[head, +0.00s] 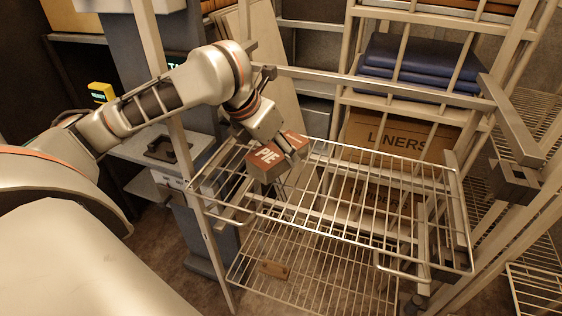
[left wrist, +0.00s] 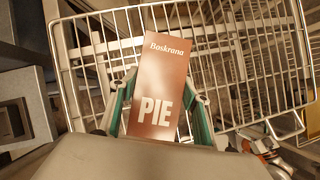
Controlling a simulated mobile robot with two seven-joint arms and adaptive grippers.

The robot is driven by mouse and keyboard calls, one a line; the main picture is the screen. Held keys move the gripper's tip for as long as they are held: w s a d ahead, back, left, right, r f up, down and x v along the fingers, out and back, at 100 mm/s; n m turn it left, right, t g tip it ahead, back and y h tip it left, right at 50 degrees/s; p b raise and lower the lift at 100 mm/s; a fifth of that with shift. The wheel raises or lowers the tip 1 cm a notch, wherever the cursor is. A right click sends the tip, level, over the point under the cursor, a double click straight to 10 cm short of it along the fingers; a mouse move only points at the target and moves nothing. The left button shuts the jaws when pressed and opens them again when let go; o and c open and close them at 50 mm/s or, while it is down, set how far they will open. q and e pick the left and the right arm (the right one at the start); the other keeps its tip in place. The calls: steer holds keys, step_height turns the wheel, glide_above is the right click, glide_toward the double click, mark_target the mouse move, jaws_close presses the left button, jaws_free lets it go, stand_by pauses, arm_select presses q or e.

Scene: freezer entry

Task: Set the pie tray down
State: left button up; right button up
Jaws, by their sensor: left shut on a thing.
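The pie tray (head: 262,170) is a small reddish-brown box with "PIE" in white letters. My right gripper is not in view.
A lower wire shelf (head: 310,285) lies beneath. A brown box marked "LINERS" (head: 398,142) and folded blue things (head: 425,62) are on the rack behind. Upright rack posts and bars surround the shelf. The upper shelf's middle and right are bare.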

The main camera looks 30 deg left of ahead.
arm_select(q)
step_height(320, 180, down, 3)
steer(key=shift+b, duration=0.5)
steer(key=shift+r, duration=0.1)
steer(key=o, duration=1.4)
steer(key=shift+c, duration=0.2)
steer(key=shift+s+r, duration=0.1)
steer(key=shift+r, duration=0.35)
steer(key=p+v, duration=0.4)
steer(key=v, duration=0.6)
steer(key=shift+r+p, duration=0.15)
steer(key=shift+p, duration=0.25)
steer(key=shift+s+r, duration=0.35)
